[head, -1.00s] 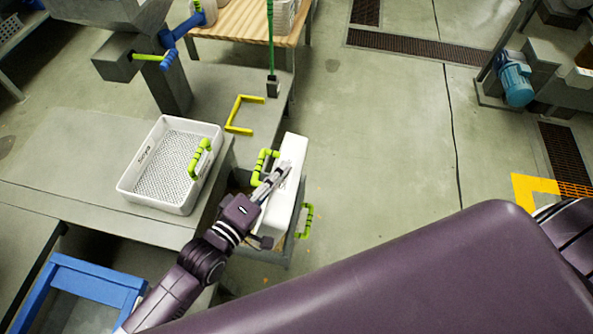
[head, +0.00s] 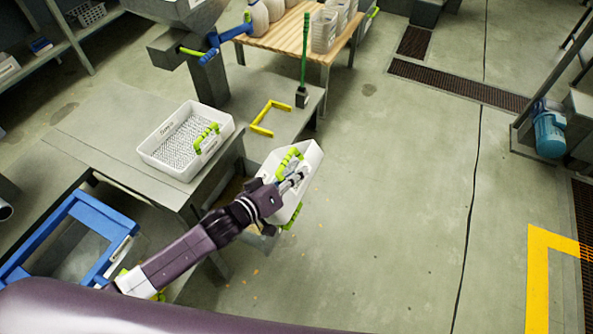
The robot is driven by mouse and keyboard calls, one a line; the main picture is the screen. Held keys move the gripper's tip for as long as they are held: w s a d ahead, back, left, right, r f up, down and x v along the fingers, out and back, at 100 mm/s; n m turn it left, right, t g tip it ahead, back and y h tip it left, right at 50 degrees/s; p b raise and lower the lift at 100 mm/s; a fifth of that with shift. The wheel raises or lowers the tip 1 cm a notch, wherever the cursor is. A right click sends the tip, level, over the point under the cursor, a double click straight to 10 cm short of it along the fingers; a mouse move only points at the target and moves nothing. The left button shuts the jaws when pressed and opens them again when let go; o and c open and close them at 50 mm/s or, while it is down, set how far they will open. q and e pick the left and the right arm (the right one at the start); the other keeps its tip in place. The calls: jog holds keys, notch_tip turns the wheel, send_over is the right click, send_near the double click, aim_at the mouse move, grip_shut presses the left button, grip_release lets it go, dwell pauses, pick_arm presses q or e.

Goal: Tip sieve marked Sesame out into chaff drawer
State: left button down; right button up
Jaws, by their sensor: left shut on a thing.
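My left gripper (head: 292,183) is shut on the green handle (head: 287,160) of a white sieve (head: 308,158). The sieve is held tilted beside the grey bench, above the pulled-out chaff drawer. Its marking is not readable. The drawer is mostly hidden under the sieve and my arm; its green handle (head: 292,214) shows below the sieve. How much is in the sieve or drawer I cannot tell. My right gripper is not in view.
A blue frame (head: 92,205) is at left. Small specks lie on the floor; the right floor is open.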

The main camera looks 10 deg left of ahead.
pick_arm(q)
jog(key=s+d+f+m+y+b, duration=0.1)
jog(key=d+f+m+y+b, duration=0.2)
jog(key=d+f+m+b, duration=0.1)
notch_tip(320, 180, down, 2)
jog(key=shift+s+f+m+t+y, duration=0.15)
jog(key=shift+f+m+t+y, duration=0.2)
jog(key=shift+m, duration=0.45)
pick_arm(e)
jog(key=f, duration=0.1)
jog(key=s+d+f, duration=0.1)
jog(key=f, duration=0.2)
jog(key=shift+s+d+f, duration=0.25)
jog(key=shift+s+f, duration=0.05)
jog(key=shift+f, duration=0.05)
pick_arm(q)
jog(key=shift+r, duration=0.1)
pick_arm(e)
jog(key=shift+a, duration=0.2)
